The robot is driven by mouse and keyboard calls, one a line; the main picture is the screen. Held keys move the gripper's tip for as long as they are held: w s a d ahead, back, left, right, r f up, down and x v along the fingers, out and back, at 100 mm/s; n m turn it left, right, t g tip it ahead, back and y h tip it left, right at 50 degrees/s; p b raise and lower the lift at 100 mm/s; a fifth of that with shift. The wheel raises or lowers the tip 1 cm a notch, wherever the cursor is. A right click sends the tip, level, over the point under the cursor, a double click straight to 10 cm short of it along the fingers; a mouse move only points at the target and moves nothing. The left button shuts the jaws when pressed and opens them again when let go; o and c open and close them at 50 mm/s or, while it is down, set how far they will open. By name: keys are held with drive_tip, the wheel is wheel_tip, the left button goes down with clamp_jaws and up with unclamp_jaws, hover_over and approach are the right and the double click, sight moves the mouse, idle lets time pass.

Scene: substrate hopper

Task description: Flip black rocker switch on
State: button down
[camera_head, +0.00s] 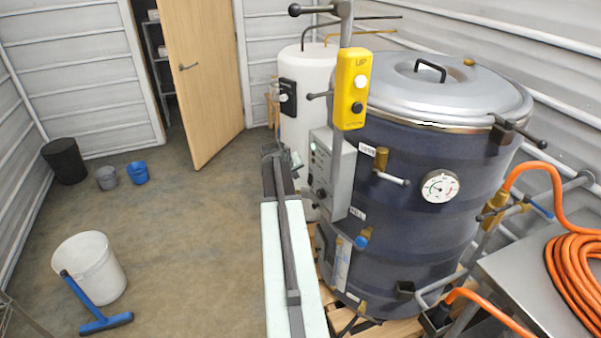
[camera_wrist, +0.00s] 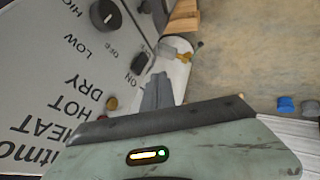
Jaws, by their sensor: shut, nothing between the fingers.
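A grey control panel (camera_wrist: 60,65) fills the left of the wrist view, its lettering upside down. A small dark piece that looks like the black rocker switch (camera_wrist: 139,62) sits at the panel's edge between the OFF and ON labels. My gripper (camera_wrist: 158,92) is shut and empty, its grey fingertips just beside the ON label and close to the switch. Whether they touch it I cannot tell. In the head view the grey control box (camera_head: 342,178) is mounted on the dark blue vessel, and my gripper (camera_head: 292,160) is at its left side. The switch is not clear there.
A round black knob (camera_wrist: 105,16) is on the same panel. A yellow control box (camera_head: 353,88) hangs above the grey box. A white tank (camera_head: 309,85) stands behind. The floor at left is open, with a white bucket (camera_head: 90,268) and a blue squeegee (camera_head: 105,323).

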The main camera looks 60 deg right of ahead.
drive_tip(key=s+a+r+p, duration=0.2)
drive_tip(key=a+r+p, duration=0.1)
drive_tip(key=r+p, duration=0.3)
drive_tip(key=shift+a+r, duration=0.4)
drive_tip(key=shift+r, duration=0.55)
drive_tip(key=shift+w, duration=0.1)
drive_tip(key=w+a+n+t, duration=0.2)
drive_tip(key=w+a+n, duration=0.1)
drive_tip(key=w+a, duration=1.1)
drive_tip(key=w+a+f+n+t+y+b, duration=0.15)
drive_tip(key=w+a, duration=0.25)
drive_tip(key=a, duration=0.6)
drive_tip(key=w+a+f+n+y+p, duration=0.1)
drive_tip(key=w+a+y, duration=0.15)
drive_tip(key=a, duration=0.85)
drive_tip(key=a+f+n, duration=0.2)
drive_tip(key=a, duration=1.2)
drive_tip(key=s+a+f+g+y, duration=0.1)
drive_tip(key=s+a+g+y, duration=0.2)
drive_tip(key=s+a, duration=0.7)
drive_tip(key=shift+s+a+f+g+y+b, duration=0.2)
drive_tip(key=shift+a+f+g+y+b, duration=0.15)
drive_tip(key=shift+a+g, duration=0.65)
